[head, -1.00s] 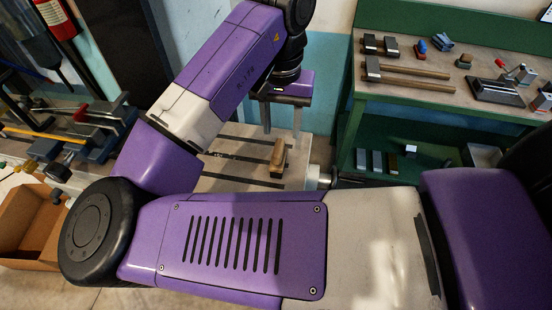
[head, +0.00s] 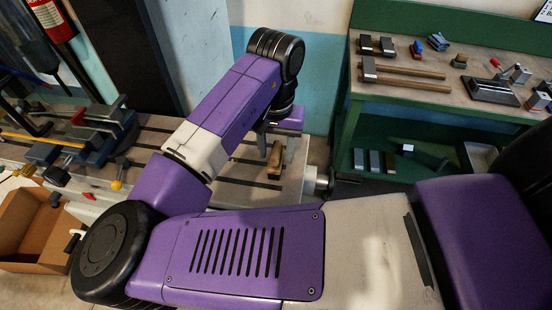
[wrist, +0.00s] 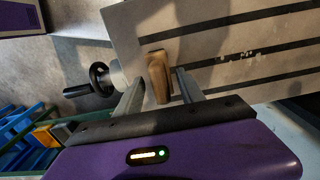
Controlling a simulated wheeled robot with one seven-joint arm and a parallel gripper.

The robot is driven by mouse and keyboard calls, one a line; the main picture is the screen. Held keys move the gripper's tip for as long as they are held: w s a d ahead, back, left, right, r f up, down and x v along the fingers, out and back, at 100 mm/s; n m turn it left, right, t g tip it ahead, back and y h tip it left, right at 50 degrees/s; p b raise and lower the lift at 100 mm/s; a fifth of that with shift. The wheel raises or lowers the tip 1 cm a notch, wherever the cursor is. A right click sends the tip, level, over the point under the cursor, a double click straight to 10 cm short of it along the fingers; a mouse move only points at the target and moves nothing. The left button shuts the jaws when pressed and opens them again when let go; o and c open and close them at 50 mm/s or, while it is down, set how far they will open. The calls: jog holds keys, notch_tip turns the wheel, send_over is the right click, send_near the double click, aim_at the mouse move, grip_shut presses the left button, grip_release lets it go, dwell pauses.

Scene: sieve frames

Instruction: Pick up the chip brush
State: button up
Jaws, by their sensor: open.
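The chip brush (head: 274,158), a brown wooden piece, is on the slotted grey machine table (head: 237,170). In the wrist view the brush (wrist: 158,72) lies between the two fingers of my gripper (wrist: 158,84), its long side running roughly along them. My gripper (head: 275,143) is open in the head view too, with a finger on either side of the brush. The brush's near end reaches toward the palm.
A black-handled crank (wrist: 90,80) stands by the table's edge, left of the fingers. A green workbench (head: 420,105) with hammers and other tools is to the right. A vise (head: 105,130) is at the table's left end. The slotted top around the brush is mostly clear.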

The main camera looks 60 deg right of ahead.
grip_shut()
jog(key=shift+r, duration=0.1)
notch_tip(320, 180, up, 20)
dwell(0.6)
jog(key=c, duration=0.8)
grip_release()
grip_shut()
